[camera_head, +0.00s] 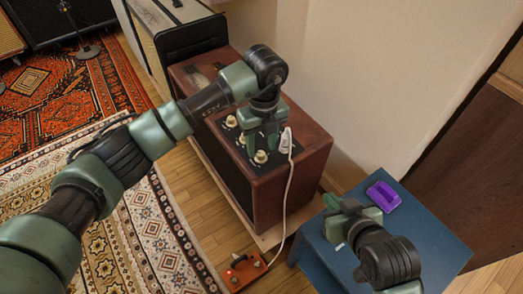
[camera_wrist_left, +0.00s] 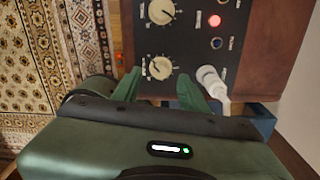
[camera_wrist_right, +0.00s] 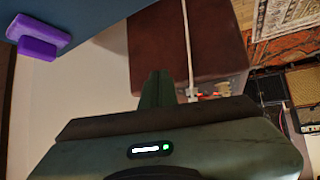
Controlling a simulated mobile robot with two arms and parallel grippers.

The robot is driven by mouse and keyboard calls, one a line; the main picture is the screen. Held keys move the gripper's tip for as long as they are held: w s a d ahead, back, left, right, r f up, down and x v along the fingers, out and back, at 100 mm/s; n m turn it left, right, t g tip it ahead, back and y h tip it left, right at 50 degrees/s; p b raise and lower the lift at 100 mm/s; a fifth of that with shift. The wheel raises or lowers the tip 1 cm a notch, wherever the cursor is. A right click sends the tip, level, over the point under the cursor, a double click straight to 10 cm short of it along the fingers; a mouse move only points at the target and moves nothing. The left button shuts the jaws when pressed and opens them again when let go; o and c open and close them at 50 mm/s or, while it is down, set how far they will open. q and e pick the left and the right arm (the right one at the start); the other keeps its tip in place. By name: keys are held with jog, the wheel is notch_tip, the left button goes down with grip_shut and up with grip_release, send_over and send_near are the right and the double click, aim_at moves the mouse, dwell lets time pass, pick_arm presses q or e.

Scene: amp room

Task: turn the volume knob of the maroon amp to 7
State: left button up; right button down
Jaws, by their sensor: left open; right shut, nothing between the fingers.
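The maroon amp (camera_head: 312,160) stands on a low board with its control panel facing up. Cream knobs (camera_head: 260,157) sit in a row on the panel. My left gripper (camera_head: 263,138) is over the panel, pointing down. In the left wrist view its open fingers (camera_wrist_left: 158,92) are on either side of a lower cream knob (camera_wrist_left: 160,68), and I cannot tell whether they touch it. Another knob (camera_wrist_left: 161,11) shows above. The knob labels are too small to read. My right gripper (camera_head: 335,208) is shut and empty beside the amp, above a blue table.
A white plug (camera_wrist_left: 208,78) with a cable sits in the panel near the left fingers; a red lamp (camera_wrist_left: 215,20) glows nearby. The blue table (camera_head: 435,232) holds a purple object (camera_head: 384,195). An orange pedal (camera_head: 245,270) is on the floor.

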aim_at(261, 154)
pick_arm(q)
jog(key=shift+f, duration=1.5)
pick_arm(e)
jog(key=w+r+t, duration=0.1)
jog(key=w+a+r+t, duration=0.1)
jog(key=shift+w+r+y, duration=0.2)
jog(key=shift+r+y, duration=0.1)
jog(key=shift+r, duration=0.05)
pick_arm(q)
grip_shut()
jog(key=shift+r+m, duration=0.1)
jog(key=shift+m, duration=0.2)
pick_arm(e)
jog(key=shift+f, duration=0.1)
